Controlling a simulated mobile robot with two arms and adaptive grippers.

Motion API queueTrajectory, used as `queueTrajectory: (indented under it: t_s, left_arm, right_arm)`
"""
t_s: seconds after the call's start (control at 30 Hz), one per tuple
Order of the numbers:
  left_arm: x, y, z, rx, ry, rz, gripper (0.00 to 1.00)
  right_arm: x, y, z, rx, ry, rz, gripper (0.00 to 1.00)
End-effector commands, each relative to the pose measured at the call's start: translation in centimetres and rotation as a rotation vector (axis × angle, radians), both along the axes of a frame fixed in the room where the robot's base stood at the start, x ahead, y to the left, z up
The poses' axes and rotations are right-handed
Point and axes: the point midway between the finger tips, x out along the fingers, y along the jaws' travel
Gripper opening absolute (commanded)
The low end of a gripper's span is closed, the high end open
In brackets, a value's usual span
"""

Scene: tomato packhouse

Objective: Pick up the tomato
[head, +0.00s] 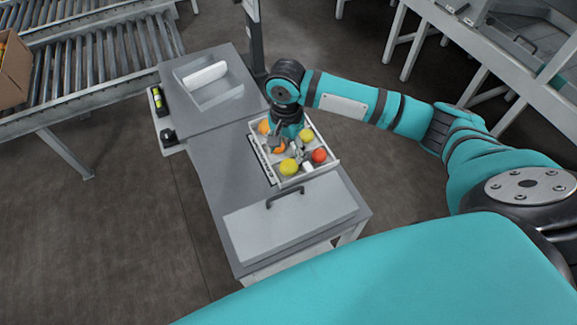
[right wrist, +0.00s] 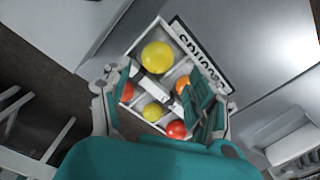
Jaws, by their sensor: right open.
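Several tomatoes sit in a white divided tray (head: 328,167). In the head view I see a yellow tomato (head: 289,167) at the near side, a red tomato (head: 319,155) at the right, another yellow tomato (head: 306,135) behind, and an orange tomato (head: 264,127) at the far left. Another orange one (head: 279,146) is partly covered by my right gripper (head: 297,150). In the right wrist view the gripper (right wrist: 160,96) is open over the tray, its fingers spread either side of the compartments, with a large yellow tomato (right wrist: 157,57) beyond them. My left gripper is out of view.
The tray rests on a grey bench (head: 215,165). A closed lidded box with a dark handle (head: 285,192) lies in front. A shallow bin (head: 208,86) holding a white roll is behind left. A roller conveyor (head: 100,60) stands at the far left.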

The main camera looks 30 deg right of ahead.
Motion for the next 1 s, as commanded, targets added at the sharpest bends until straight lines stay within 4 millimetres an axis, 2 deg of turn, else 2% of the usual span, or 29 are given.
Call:
queueTrajectory:
  t_s: [0.1, 0.3, 0.47, 0.63, 0.9, 0.93, 1.0]
  left_arm:
    - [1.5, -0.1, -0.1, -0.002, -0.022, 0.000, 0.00]
    - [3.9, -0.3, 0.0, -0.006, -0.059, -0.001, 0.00]
    - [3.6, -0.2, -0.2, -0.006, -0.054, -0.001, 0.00]
    - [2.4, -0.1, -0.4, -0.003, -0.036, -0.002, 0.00]
    - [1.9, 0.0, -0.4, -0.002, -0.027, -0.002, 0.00]
    - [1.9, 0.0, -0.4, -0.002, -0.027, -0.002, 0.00]
    - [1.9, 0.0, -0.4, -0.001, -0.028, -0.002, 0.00]
  right_arm:
    - [0.0, 0.0, -1.7, 0.000, 0.001, 0.000, 0.60]
    - [0.0, -0.1, -2.9, 0.000, 0.000, 0.001, 0.60]
    - [-0.1, -0.7, -5.3, -0.002, 0.002, 0.001, 0.60]
    - [-0.1, -0.7, -7.3, 0.000, 0.001, 0.002, 0.60]
    - [0.0, -0.7, -7.7, 0.001, -0.002, 0.002, 0.60]
    - [0.0, -0.7, -7.7, 0.001, -0.002, 0.002, 0.59]
    - [0.0, -0.7, -7.7, 0.001, -0.002, 0.002, 0.50]
